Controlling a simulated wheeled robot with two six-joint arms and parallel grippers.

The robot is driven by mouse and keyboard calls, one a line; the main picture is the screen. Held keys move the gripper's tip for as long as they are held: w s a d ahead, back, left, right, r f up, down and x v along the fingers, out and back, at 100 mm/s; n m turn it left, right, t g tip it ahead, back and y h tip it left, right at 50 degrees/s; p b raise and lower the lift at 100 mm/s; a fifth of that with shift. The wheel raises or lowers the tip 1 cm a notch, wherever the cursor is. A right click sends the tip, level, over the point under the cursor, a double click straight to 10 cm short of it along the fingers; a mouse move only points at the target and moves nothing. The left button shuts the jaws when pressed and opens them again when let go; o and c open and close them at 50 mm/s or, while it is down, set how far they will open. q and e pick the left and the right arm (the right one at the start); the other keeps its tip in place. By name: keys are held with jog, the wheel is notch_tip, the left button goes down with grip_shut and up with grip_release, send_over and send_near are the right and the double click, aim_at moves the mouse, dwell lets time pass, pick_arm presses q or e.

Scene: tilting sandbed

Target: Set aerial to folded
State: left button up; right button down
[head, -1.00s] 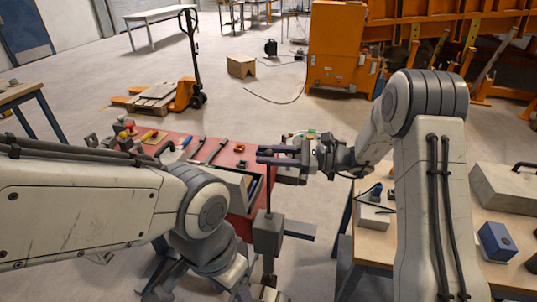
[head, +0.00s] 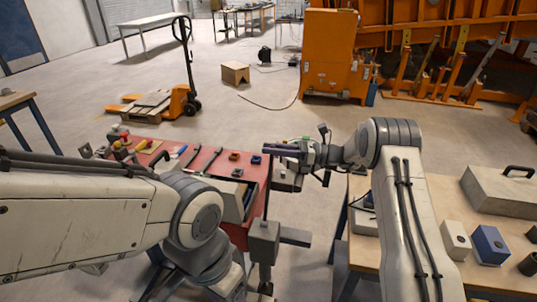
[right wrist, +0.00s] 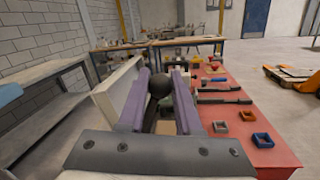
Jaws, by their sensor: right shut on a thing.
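A thin dark rod (head: 267,200), which looks like the aerial, rises nearly upright from a grey box (head: 263,241) on a post near the front middle. Its top meets my right gripper (head: 268,150), which reaches in from the right with its fingers pointing left. In the right wrist view a dark ball (right wrist: 159,85) sits between the two purple fingers, and my right gripper (right wrist: 160,98) is shut on it. The ball appears to be the rod's top end, though the join is hidden. My left arm crosses the lower left, and its gripper is out of view.
A red bench (head: 165,148) with tools stands behind and left of the post. A wooden table (head: 440,195) at the right carries a grey case (head: 500,188) and a blue box (head: 490,244). An orange pallet truck (head: 185,95) is farther back. Open floor lies behind.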

jog(key=shift+w+d+f+m+b, duration=0.2)
jog(key=shift+w+f+m, duration=0.15)
jog(key=shift+w, duration=0.2)
jog(key=shift+w+d+f+m+b, duration=0.2)
jog(key=shift+w+f+m, duration=0.1)
jog(key=shift+w, duration=0.2)
jog(key=shift+w+d+f+m+b, duration=0.2)
jog(key=shift+w+f+m, duration=0.15)
jog(key=shift+w, duration=0.2)
jog(key=c, duration=0.6)
grip_release()
jog(key=s+d+b, duration=0.2)
jog(key=d+b, duration=0.1)
jog(key=d, duration=0.7)
jog(key=shift+f, duration=0.4)
jog(key=shift+d, duration=0.1)
